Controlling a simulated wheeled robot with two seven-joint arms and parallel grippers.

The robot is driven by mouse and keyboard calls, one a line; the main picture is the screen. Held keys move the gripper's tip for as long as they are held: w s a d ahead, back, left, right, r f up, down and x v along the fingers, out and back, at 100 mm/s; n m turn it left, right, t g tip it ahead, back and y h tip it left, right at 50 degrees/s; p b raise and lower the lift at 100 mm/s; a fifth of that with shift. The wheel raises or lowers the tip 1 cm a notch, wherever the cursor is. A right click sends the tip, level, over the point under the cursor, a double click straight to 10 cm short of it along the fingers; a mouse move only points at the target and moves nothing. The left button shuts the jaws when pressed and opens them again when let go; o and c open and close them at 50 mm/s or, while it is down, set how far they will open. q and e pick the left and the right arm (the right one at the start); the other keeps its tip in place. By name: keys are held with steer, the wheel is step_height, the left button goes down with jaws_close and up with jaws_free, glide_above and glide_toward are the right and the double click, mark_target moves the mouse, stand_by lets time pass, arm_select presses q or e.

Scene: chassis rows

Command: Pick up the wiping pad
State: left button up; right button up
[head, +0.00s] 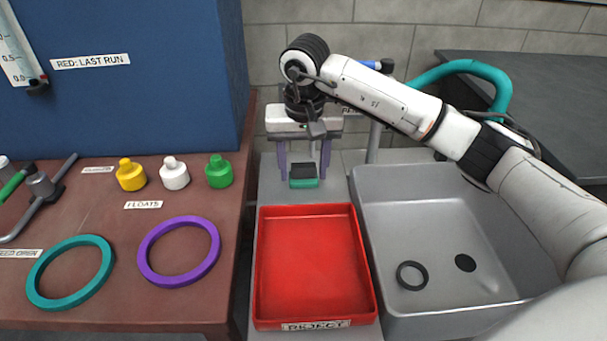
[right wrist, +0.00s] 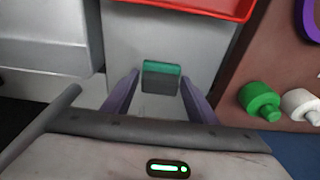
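The wiping pad (head: 304,176) is a small block, dark grey with a teal part. It lies on the grey surface behind the red tray. It also shows in the right wrist view (right wrist: 160,77), between the fingers and a little beyond their tips. My right gripper (head: 305,172) points down over the pad with its purple fingers spread, one to each side. In the right wrist view my right gripper (right wrist: 159,85) is open and empty. Whether the fingertips are level with the pad is hard to tell. My left gripper is not in view.
A red tray (head: 312,264) labelled as reject stands in front of the pad. A grey sink (head: 440,240) with a black ring (head: 411,275) is at right. The brown bench (head: 110,215) at left holds yellow, white and green floats and teal and purple rings.

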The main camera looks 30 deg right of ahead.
mark_target(303, 165)
steer(key=c, duration=0.6)
step_height(303, 165, up, 10)
steer(key=shift+r+p, duration=0.1)
steer(key=shift+p, duration=0.25)
steer(key=shift+c, duration=0.2)
steer(key=shift+o, duration=1.1)
steer(key=shift+c, duration=0.6)
